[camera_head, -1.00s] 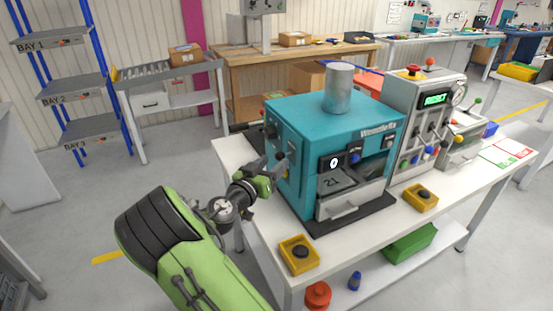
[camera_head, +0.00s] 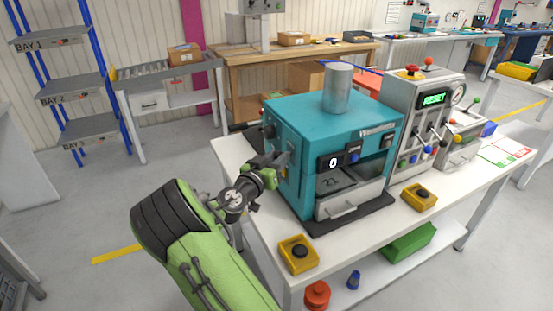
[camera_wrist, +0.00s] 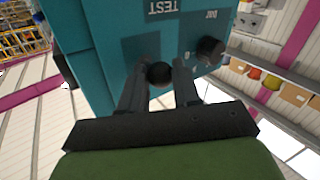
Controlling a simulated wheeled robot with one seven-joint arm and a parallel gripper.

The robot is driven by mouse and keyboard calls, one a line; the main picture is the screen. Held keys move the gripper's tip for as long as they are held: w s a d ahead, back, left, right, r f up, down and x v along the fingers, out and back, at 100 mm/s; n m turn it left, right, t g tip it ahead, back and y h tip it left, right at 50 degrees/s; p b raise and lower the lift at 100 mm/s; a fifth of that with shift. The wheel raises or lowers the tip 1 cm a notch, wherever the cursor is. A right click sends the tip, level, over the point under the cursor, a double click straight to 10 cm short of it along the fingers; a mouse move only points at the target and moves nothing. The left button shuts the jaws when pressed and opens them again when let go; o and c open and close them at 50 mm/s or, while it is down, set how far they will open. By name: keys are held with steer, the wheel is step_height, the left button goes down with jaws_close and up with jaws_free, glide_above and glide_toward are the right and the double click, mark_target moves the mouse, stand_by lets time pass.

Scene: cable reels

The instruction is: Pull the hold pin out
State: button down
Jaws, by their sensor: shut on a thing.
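The teal machine (camera_head: 300,125) stands on the white bench. My gripper (camera_head: 274,160) is at its left side face, close to the panel. In the wrist view my gripper (camera_wrist: 160,84) points at the teal side panel (camera_wrist: 112,40), which carries the word TEST upside down. A dark round knob (camera_wrist: 159,73) sits between the two fingertips, and the jaws are shut on it. I take it for the hold pin; its shaft is hidden. A second dark knob (camera_wrist: 210,48) is on the same face, to the right of the fingers in the wrist view.
A grey control unit (camera_head: 408,120) with levers and a green display is to the right. Floor left of the bench is clear.

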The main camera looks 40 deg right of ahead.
steer(key=shift+w+a, duration=0.1)
steer(key=a+b, duration=0.1)
steer(key=w+a, duration=0.1)
steer(key=a, duration=0.1)
steer(key=shift+b, duration=0.35)
steer(key=c, duration=0.8)
jaws_free()
steer(key=shift+a, duration=0.15)
steer(key=shift+s, duration=0.1)
